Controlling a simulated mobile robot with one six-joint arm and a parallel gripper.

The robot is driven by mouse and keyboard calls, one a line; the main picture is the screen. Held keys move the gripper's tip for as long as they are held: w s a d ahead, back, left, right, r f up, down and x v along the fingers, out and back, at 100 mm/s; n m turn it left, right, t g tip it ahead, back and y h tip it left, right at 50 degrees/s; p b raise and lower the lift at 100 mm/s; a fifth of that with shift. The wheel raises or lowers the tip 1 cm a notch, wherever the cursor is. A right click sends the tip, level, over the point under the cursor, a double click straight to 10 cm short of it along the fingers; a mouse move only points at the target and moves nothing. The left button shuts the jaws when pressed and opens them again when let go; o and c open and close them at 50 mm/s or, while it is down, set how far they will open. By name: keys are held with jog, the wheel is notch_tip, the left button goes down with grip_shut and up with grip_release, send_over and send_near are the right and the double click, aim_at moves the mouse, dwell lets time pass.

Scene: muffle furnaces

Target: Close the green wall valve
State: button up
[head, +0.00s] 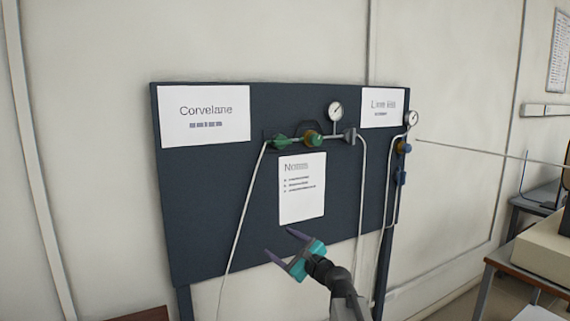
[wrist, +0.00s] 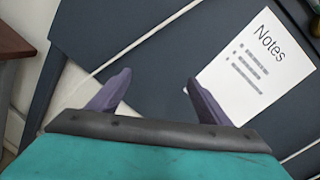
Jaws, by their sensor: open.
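A green valve fitting (head: 281,140) sits on the horizontal pipe near the top middle of the dark wall panel (head: 200,220). Just right of it is a round green and brass part (head: 313,139); I cannot tell which of the two is the handle. My gripper (head: 280,242) is below and apart from them, in front of the panel's lower part, with its purple fingers spread and nothing between them. In the wrist view the open fingers (wrist: 158,80) point at the bare panel. The valve is not in that view.
A gauge (head: 336,111) stands above the pipe. A Notes sheet (head: 302,188) hangs below the valve and shows in the wrist view (wrist: 258,68). Thin pipes (head: 245,215) run down the panel. A blue valve (head: 402,147) is at right. A table (head: 525,270) stands far right.

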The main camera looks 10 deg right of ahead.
aim_at(284, 142)
jog(key=d+r+m+t+p, duration=0.1)
jog(key=d+r+m+t, duration=0.1)
jog(key=r, duration=1.1)
jog(key=d+r+m+t+h+p, duration=0.1)
jog(key=d+r+m+t, duration=0.2)
jog(key=r, duration=1)
jog(key=d+m, duration=0.2)
jog(key=m, duration=0.1)
jog(key=shift+s+t, duration=0.3)
jog(key=shift+w, duration=0.15)
jog(key=shift+p+x, duration=1.9)
jog(key=shift+x, duration=4.85)
jog(key=shift+f, duration=0.1)
jog(key=c, duration=1)
